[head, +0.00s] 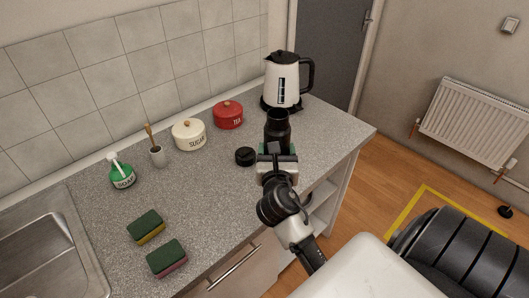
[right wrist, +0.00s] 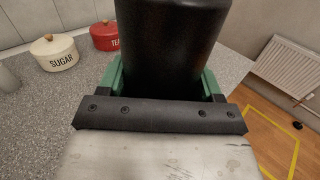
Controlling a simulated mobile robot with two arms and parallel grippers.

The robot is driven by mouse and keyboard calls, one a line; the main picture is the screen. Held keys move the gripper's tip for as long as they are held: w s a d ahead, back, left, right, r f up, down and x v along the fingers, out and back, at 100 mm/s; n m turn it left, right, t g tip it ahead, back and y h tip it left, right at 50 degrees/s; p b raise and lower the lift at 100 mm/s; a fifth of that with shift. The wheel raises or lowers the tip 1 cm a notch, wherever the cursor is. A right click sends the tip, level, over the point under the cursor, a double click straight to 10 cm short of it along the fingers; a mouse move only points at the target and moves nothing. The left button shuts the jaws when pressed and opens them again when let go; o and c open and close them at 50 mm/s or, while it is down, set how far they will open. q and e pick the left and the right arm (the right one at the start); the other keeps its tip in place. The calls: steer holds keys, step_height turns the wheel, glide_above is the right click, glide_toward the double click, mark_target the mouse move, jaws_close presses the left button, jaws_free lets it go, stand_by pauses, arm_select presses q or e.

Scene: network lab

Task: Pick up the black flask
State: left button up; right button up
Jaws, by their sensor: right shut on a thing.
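The black flask (head: 277,128) stands upright near the right end of the grey worktop, in front of the kettle. Its open neck points up. My right gripper (head: 277,150) is shut around the flask's body. In the right wrist view the flask (right wrist: 170,45) fills the space between the green fingers of my right gripper (right wrist: 165,82). The flask's base is hidden behind the gripper, so I cannot tell whether it touches the worktop. A round black lid (head: 245,156) lies on the worktop just left of the flask. My left gripper is not in view.
A white kettle (head: 283,80) stands behind the flask. A red tea tin (head: 228,115), a white sugar tin (head: 188,134), a small pot with a brush (head: 158,156) and a green soap bottle (head: 122,176) line the wall. Two sponges (head: 146,227) (head: 167,258) lie near the sink (head: 50,255).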

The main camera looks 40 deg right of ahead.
steer(key=shift+s+d+r, duration=0.55)
steer(key=shift+s+r, duration=0.05)
steer(key=shift+s, duration=0.2)
steer(key=shift+s+d+r, duration=0.55)
steer(key=shift+s+r, duration=0.05)
steer(key=shift+s, duration=0.2)
stand_by(1.1)
